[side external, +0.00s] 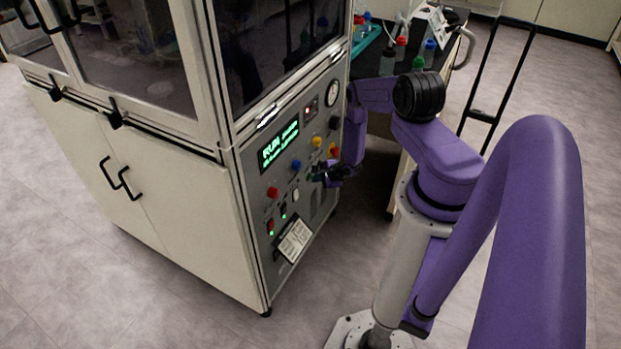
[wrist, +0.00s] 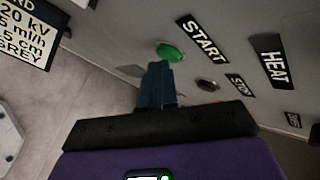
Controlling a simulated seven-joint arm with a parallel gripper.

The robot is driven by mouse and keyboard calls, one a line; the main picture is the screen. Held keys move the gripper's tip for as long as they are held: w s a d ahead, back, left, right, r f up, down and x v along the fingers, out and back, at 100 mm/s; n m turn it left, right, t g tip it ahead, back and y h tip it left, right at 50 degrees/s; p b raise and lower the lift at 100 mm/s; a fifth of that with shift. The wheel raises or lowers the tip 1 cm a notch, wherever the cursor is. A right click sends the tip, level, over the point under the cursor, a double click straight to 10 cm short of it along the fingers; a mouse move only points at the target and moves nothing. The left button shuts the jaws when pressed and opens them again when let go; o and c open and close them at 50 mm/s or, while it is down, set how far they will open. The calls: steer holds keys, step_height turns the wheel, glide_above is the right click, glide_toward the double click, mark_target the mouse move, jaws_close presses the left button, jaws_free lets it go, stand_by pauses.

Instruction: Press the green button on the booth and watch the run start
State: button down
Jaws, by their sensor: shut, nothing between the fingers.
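The booth (side external: 150,165) is a pale cabinet with dark windows and a grey control panel on its right-hand side. The green button (wrist: 170,52) shows in the wrist view beside a black START label (wrist: 202,38). My gripper (wrist: 158,68) is shut and empty, its fingertips right at the lower edge of the button in the picture; I cannot tell whether they touch it. In the side view my gripper (side external: 320,175) is close against the panel and hides the button. The panel display (side external: 279,146) is lit with green text whose first word looks like RUN.
The panel also carries a red knob (side external: 272,192), a blue knob (side external: 296,165), yellow knobs and a round gauge (side external: 332,93). A dark STOP button (wrist: 207,85) lies near my fingers. A bench with bottles (side external: 401,48) stands behind my arm. Open floor lies in front.

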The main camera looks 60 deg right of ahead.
steer(key=shift+s, duration=0.7)
steer(key=shift+s, duration=2.5)
